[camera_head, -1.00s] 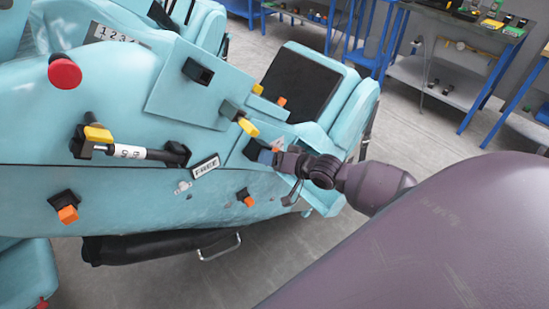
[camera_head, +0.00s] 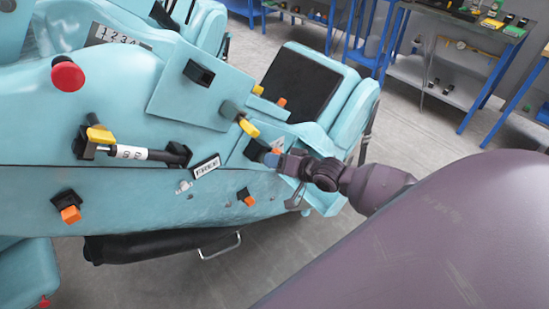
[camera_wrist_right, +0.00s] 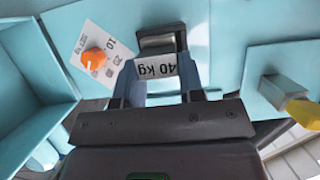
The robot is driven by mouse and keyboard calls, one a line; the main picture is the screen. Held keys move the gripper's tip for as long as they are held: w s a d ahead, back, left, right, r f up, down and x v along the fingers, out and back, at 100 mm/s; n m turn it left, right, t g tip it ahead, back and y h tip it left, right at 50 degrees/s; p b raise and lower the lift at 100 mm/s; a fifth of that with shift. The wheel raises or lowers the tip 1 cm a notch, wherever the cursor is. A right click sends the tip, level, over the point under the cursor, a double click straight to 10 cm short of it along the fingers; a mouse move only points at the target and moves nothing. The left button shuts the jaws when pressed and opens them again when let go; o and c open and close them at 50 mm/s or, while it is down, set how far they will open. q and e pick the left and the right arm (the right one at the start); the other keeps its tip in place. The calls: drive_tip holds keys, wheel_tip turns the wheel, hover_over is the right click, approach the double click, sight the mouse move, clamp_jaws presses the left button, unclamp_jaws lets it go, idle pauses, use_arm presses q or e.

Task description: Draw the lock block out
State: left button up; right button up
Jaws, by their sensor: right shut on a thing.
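My right gripper (camera_head: 272,159) is at the right end of the light blue car's side panel. Its two blue-grey fingers also show in the wrist view (camera_wrist_right: 159,74). They are shut on a block (camera_wrist_right: 157,67) with a white "40 kg" label. The block's far end meets a black socket (camera_wrist_right: 158,38) on the panel; how deep it sits cannot be told. In the head view the socket (camera_head: 256,148) shows just left of the fingers, and the block is mostly hidden there. My left gripper is out of view.
An orange dial knob (camera_wrist_right: 94,59) is close to the gripper. A yellow-tipped lever (camera_head: 246,125) stands out just above it. A "FREE" plate (camera_head: 206,167), a red knob (camera_head: 68,75) and a black-and-white bar (camera_head: 133,153) are further left. Blue benches (camera_head: 470,50) stand behind.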

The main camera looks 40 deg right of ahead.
drive_tip(key=s+p, duration=0.3)
drive_tip(key=s, duration=0.2)
drive_tip(key=shift+d, duration=0.2)
idle(1.0)
drive_tip(key=shift+s, duration=0.1)
drive_tip(key=shift+s+d+p, duration=0.15)
drive_tip(key=shift+s+p, duration=0.35)
drive_tip(key=shift+s, duration=1)
drive_tip(key=shift+s+d+p, duration=0.1)
drive_tip(key=shift+s+p, duration=0.35)
drive_tip(key=shift+s, duration=1)
